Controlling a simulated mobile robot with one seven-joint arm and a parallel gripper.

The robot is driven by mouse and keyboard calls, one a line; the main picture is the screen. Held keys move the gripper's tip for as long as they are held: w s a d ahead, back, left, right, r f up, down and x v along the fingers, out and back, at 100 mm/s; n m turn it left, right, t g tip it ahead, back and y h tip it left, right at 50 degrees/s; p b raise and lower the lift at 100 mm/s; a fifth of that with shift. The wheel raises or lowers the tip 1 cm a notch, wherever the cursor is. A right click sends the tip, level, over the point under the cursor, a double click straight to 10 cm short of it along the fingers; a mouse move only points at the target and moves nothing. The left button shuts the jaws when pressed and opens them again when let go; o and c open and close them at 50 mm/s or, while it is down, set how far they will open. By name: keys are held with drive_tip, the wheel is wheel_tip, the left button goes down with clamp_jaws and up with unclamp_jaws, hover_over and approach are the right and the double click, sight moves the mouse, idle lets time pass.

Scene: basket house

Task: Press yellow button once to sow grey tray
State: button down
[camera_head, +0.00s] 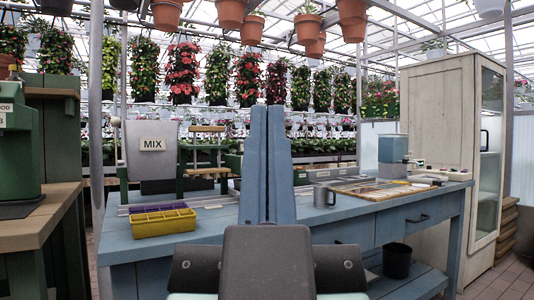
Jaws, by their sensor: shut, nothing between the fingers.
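My gripper (267,112) is in the middle of the head view, its two long blue-grey fingers upright and shut together with nothing between them. It stands in front of the blue bench and hides part of it. I cannot make out a yellow button or a clear grey tray. A green machine (18,150) with a partly cut-off label is at the far left.
The blue bench (345,214) carries a metal mug (323,196), a flat wooden board (370,188) and a blue-grey box device (392,155). A wooden counter (50,215) is at left, a white cabinet (440,130) at right. A black bucket (397,261) is on the lower shelf.

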drive_tip(key=shift+r, duration=0.1)
wheel_tip(320, 180, up, 49)
drive_tip(key=p, duration=4.9)
